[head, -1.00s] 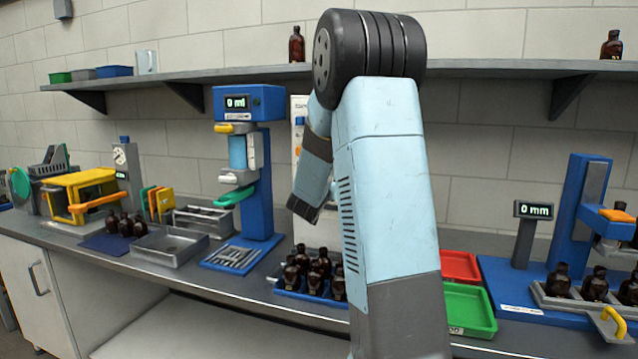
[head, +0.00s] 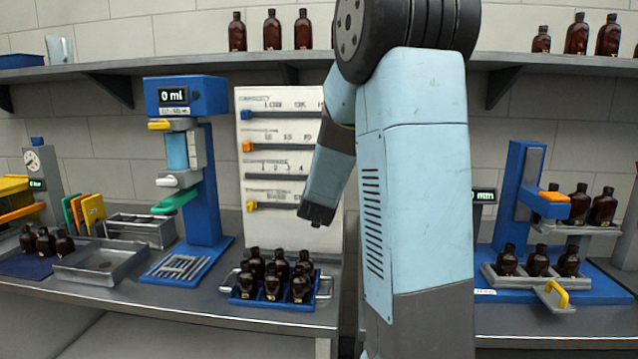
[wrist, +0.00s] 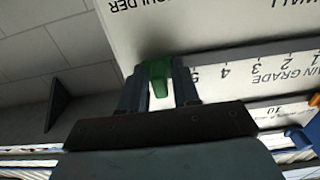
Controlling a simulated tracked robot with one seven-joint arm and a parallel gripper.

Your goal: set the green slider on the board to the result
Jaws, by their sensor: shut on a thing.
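The white board (head: 262,222) stands on the bench behind the tray of bottles and is partly hidden by my arm in the head view. It carries slots with blue, orange and yellow sliders on its left side. In the wrist view the board (wrist: 215,30) appears upside down, and the green slider (wrist: 158,82) sits beside the 5 on a scale marked "grain grade". My gripper (wrist: 157,92) is shut on the green slider, one finger on each side. The green slider is hidden in the head view, where my arm's dark end (head: 318,214) is in front of the board.
A blue tray of amber bottles (head: 272,278) stands before the board. Left is a blue filling stand (head: 205,180) reading 0 ml. Right is a blue station (head: 520,190) with bottles in a tray. A shelf (head: 290,72) with bottles runs above.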

